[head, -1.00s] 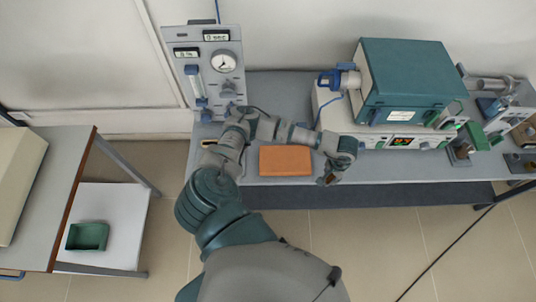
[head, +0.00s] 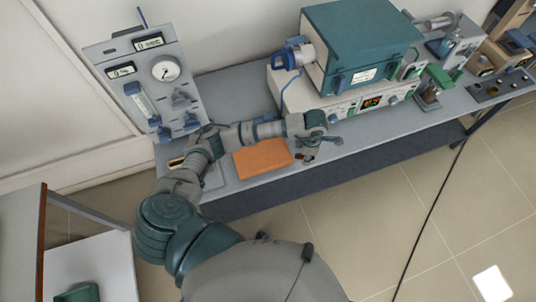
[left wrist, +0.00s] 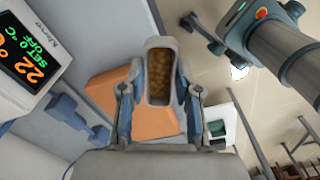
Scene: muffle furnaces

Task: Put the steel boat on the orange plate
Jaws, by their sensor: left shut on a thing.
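The steel boat (left wrist: 161,72) is a narrow grey trough with brown grainy contents, seen in the left wrist view. My left gripper (left wrist: 160,92) is shut on it, one finger on each long side. In the head view my left gripper (head: 311,150) is just right of the orange plate (head: 262,158), near the bench's front edge; the boat is too small to make out well there. The orange plate (left wrist: 108,92) lies flat on the bench, partly hidden behind the boat and fingers in the wrist view.
A teal muffle furnace (head: 361,50) stands on a white control unit (head: 350,105) behind my gripper. A gauge panel (head: 142,82) stands at the bench's left end. A green bin (head: 78,293) sits low at left.

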